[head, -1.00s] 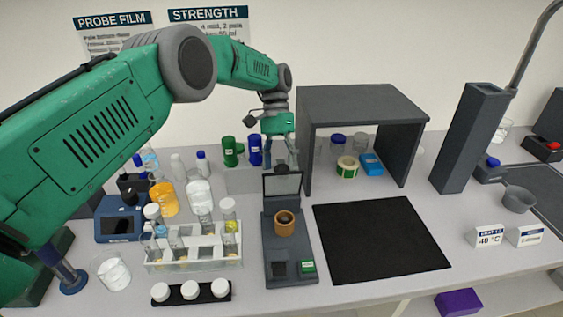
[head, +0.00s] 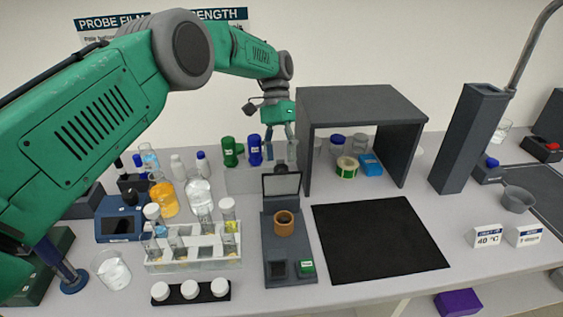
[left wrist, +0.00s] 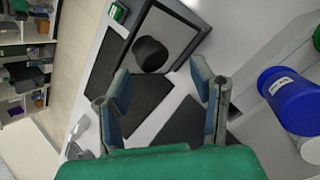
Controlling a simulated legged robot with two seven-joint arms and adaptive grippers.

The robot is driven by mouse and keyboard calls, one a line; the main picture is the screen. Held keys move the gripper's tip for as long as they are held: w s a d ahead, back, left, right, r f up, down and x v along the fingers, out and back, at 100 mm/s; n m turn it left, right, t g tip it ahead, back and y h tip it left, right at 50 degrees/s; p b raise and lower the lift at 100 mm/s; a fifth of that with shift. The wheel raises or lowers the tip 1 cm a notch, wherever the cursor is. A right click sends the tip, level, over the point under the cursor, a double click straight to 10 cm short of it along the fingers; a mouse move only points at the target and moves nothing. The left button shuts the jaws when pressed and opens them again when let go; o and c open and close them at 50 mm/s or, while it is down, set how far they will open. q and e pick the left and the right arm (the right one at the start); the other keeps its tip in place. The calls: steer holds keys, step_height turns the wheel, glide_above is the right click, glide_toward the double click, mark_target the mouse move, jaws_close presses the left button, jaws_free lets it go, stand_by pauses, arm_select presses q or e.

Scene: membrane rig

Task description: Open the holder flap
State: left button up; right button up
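The holder (head: 270,250) is a dark grey stand on the bench, with an orange-brown ring-shaped cup (head: 284,223) on it. Its framed flap (head: 281,186) stands upright at the back end, with a dark rounded piece at its top edge. My left gripper (head: 281,149) is just above and behind the flap, pointing down. In the left wrist view my left gripper (left wrist: 165,88) has its fingers wide apart with nothing between them. A framed grey panel (left wrist: 188,35) that looks like the flap lies beyond the fingertips, with a dark round piece on it. My right gripper is out of view.
A grey shelf box (head: 362,103) stands right of the gripper, and a black mat (head: 380,240) lies in front of it. A blue bottle (head: 254,150) and a green bottle (head: 229,151) stand close left. A tube rack (head: 195,252) is left of the holder.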

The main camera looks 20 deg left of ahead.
arm_select(q)
step_height(320, 180, up, 7)
stand_by(0.6)
